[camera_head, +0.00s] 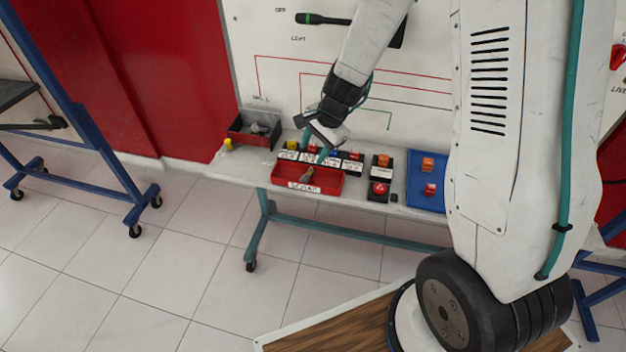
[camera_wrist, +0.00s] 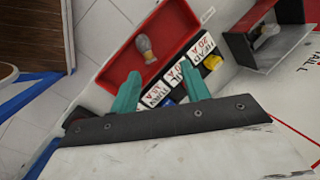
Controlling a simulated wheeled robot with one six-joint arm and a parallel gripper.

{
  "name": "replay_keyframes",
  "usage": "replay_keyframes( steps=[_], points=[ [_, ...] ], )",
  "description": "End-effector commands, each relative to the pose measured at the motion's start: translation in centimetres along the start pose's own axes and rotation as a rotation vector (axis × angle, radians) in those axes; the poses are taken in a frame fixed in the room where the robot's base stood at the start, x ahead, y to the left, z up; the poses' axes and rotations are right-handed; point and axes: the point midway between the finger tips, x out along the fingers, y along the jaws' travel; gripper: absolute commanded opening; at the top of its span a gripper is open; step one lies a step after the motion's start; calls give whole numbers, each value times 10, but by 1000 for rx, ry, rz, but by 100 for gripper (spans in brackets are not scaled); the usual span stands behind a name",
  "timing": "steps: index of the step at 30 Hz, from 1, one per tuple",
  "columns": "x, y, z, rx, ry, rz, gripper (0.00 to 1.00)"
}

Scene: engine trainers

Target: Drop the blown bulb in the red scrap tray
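The red scrap tray (camera_head: 330,188), with a white "SCRAP" label on its front, sits at the front edge of the bench. It also shows in the wrist view (camera_wrist: 178,25). A bulb (camera_wrist: 146,47) with a greyish glass end and a tan base lies inside the tray; the head view shows it too (camera_head: 307,175). My gripper (camera_head: 315,149) is above the bench just behind the tray. Its teal fingers (camera_wrist: 159,70) are apart with nothing between them, and the bulb lies beyond their tips, clear of both.
Labelled fuse holders (camera_head: 333,157) stand in a row right behind the tray. A dark bin (camera_head: 244,138) with grey items is at the left, near a small yellow piece (camera_head: 228,144). A red button box (camera_head: 379,191) and a blue tray (camera_head: 420,200) are at the right.

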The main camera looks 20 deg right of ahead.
Motion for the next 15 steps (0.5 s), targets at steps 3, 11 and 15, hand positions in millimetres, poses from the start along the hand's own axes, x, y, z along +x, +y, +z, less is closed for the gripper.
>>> replay_keyframes(
  steps=[3, 11, 15],
  points=[
    [0, 0, 0, 0, 0, 0, 46],
    [-18, -1, -1, 0, 2, -5, 46],
    [-43, -1, 0, -1, 2, -5, 46]
  ],
)
